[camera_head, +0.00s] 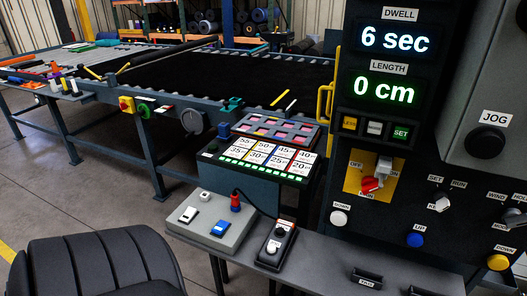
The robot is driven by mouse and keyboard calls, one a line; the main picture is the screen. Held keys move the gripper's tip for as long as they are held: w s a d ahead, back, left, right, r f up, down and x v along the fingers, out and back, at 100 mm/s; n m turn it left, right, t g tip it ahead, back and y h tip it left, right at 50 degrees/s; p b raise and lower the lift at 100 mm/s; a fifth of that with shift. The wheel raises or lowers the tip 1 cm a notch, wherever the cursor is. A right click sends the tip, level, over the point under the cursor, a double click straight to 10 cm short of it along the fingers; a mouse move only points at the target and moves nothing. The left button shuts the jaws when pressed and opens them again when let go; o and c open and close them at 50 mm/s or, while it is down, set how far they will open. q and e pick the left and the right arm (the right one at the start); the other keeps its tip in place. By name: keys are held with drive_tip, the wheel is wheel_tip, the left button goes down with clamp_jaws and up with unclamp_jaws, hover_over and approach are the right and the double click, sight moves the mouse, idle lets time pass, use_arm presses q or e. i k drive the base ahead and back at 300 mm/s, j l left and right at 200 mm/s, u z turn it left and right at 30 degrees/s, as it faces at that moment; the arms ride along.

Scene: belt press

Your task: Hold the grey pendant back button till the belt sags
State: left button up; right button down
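A small black pendant (277,242) lies on the grey ledge in front of the control panel. The wide black belt (190,78) lies across the press frame and looks flat. Neither of my grippers is in view.
A control panel (426,175) with switches and knobs fills the right; its displays read 6 sec and 0 cm. A grey switch box (184,232) stands left of the pendant. A number-key board (265,161) is behind. A black chair (95,265) occupies the lower left.

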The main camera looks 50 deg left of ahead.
sight(279, 232)
drive_tip(key=u, duration=1.35)
